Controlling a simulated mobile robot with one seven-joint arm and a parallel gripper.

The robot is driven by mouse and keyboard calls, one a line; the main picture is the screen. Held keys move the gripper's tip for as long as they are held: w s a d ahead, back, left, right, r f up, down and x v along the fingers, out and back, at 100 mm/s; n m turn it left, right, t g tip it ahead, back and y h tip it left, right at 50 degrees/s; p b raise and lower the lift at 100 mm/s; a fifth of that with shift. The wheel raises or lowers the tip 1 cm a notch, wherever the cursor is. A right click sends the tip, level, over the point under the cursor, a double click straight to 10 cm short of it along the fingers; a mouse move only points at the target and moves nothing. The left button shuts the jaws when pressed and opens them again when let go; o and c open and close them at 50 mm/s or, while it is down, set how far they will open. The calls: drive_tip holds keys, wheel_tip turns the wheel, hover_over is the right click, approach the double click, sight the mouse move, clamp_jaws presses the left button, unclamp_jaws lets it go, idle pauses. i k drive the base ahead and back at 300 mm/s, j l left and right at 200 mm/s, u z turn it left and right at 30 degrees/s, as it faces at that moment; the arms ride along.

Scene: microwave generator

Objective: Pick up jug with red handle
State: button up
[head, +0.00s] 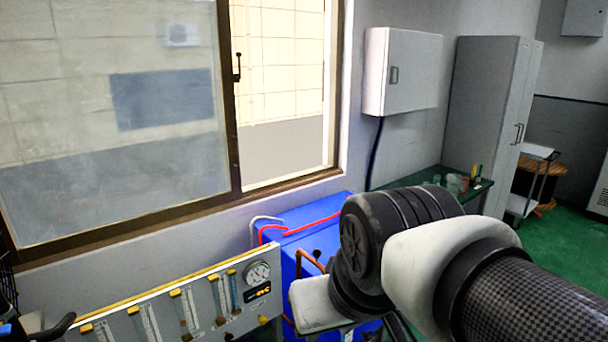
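A small clear container with a bit of red (458,184) stands on the green table in the head view, right of centre. It may be the jug with the red handle, but it is too small to be sure. My arm crosses the lower right of the view, in front of part of the table. My gripper is not in view, so its distance to the container cannot be seen.
The green table (405,181) stands along the wall below a white wall box (402,72). A small yellow and dark item (475,174) is beside the container. A grey cabinet (484,120), blue machine (322,238) and gauge panel (205,300) stand nearby. Green floor (570,235) shows at right.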

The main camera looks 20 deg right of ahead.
sight(453, 184)
drive_tip(key=z, duration=1.45)
drive_tip(key=i+l+z, duration=0.3)
drive_tip(key=i+z, duration=0.6)
drive_tip(key=i, duration=0.25)
drive_tip(key=i+l+z, duration=0.1)
drive_tip(key=i, duration=1.5)
drive_tip(key=i+u, duration=0.4)
drive_tip(key=i, duration=0.35)
drive_tip(key=i+l+u, duration=0.1)
drive_tip(key=i+u, duration=0.3)
drive_tip(key=i, duration=0.3)
drive_tip(key=i+u, duration=0.45)
drive_tip(key=i, duration=0.25)
drive_tip(key=i+l+u, duration=0.15)
drive_tip(key=i+u, duration=0.3)
drive_tip(key=i, duration=0.3)
drive_tip(key=i+u, duration=0.4)
drive_tip(key=i, duration=0.2)
